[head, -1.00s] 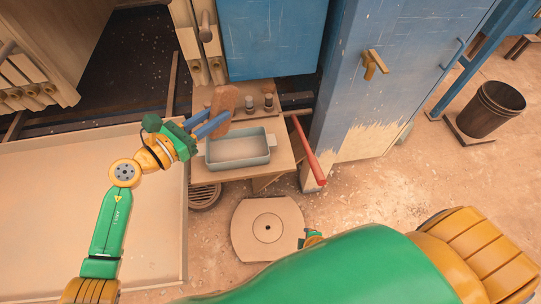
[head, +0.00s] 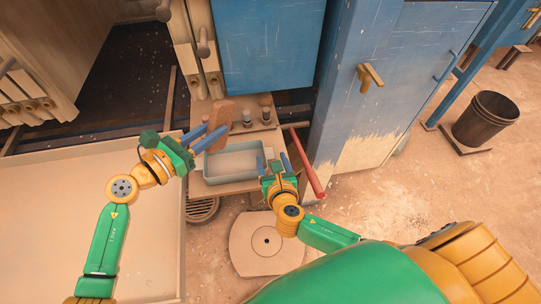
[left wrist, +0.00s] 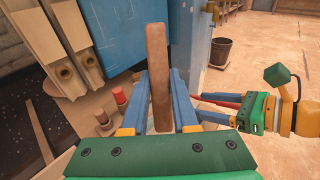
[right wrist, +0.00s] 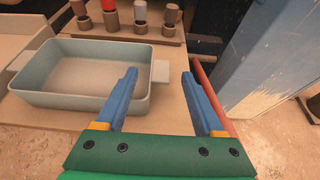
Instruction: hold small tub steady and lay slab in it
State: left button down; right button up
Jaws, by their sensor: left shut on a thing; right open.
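The brown slab (head: 219,113) is upright in my left gripper (head: 213,131), above the back left part of the small tub. In the left wrist view the slab (left wrist: 158,65) stands on edge between the shut fingers. The small tub (head: 234,176) is pale grey-blue and rectangular, and rests on a wooden stand. In the right wrist view the tub (right wrist: 75,101) looks empty. My right gripper (head: 271,160) is open at the tub's right end. In the right wrist view the tub's end handle (right wrist: 160,71) shows between the fingertips; contact cannot be told.
Several short pegs (head: 247,117) stand on a rack behind the tub. A red bar (head: 308,165) slopes down right of the stand. A blue cabinet (head: 350,110) rises to the right. A pale tray (head: 60,200) lies left, and a round-holed plate (head: 266,226) lies in front.

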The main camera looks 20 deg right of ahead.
aim_at(208, 133)
jog(key=x, duration=0.4)
jog(key=shift+w+d+f, duration=0.1)
jog(key=shift+w+f, duration=0.05)
jog(key=shift+w, duration=0.1)
grip_shut()
pick_arm(q)
jog(key=w+n+t+y, duration=0.1)
jog(key=w+f+n+t+y, duration=0.1)
jog(key=w+d+n+t+y, duration=0.1)
jog(key=t, duration=0.1)
jog(key=shift+f+n, duration=0.25)
jog(key=shift+n, duration=0.05)
jog(key=shift+w+a+f+n+t+y, duration=0.15)
jog(key=shift+f+n+t+y, duration=0.15)
jog(key=shift+f, duration=1.5)
jog(key=shift+w+a+f+n+t+y, duration=0.15)
jog(key=shift+w+f+n+y, duration=0.15)
jog(key=shift+f, duration=1.45)
jog(key=shift+w+a+f+n+t+y, duration=0.1)
jog(key=shift+f+n+t+y, duration=0.25)
jog(key=shift+f, duration=1.45)
